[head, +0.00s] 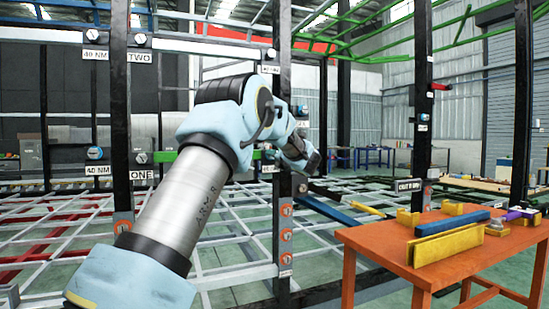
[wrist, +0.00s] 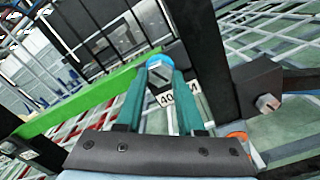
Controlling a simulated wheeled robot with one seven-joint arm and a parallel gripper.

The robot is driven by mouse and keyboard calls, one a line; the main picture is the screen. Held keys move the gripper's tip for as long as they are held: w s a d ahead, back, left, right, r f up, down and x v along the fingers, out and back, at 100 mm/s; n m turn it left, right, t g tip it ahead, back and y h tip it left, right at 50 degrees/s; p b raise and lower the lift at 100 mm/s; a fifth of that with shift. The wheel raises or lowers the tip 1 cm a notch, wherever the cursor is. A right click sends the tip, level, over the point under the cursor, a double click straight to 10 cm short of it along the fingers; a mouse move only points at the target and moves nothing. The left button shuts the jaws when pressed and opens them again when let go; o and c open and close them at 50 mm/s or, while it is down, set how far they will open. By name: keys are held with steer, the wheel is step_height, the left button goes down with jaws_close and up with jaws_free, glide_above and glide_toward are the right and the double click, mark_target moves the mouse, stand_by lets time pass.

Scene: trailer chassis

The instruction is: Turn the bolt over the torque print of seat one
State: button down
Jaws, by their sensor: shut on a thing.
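My gripper (wrist: 161,82) has its two teal fingers on either side of a bolt with a blue collar (wrist: 154,62) and is shut on it. A white torque print (wrist: 166,100) sits just below the bolt, partly hidden by a finger; "40" is readable. In the head view my gripper (head: 301,153) is at the middle dark post, and its fingertips and the held bolt are hidden. The ONE sign (head: 143,175) is on the left post, with a plain bolt (head: 141,157) above it. Left of it, a blue-collared bolt (head: 95,153) sits over a "40 NM" print (head: 98,170).
A green bar (head: 164,156) runs behind my arm; it ends near the held bolt in the wrist view (wrist: 85,98). A dark block with a bolt (wrist: 268,103) juts out at the right. An orange table (head: 380,240) with yellow parts stands at the right.

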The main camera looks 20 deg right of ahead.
steer(key=shift+s+d+f+m+p, duration=0.1)
steer(key=shift+m+p, duration=5.4)
steer(key=shift+m, duration=3.25)
steer(key=shift+s+d+f+m+p, duration=0.1)
steer(key=shift+m+p, duration=5.4)
steer(key=shift+m, duration=3.25)
steer(key=shift+w, duration=0.1)
steer(key=c, duration=0.8)
jaws_free()
steer(key=shift+r, duration=0.1)
steer(key=shift+o, duration=1.4)
steer(key=shift+a+r, duration=0.15)
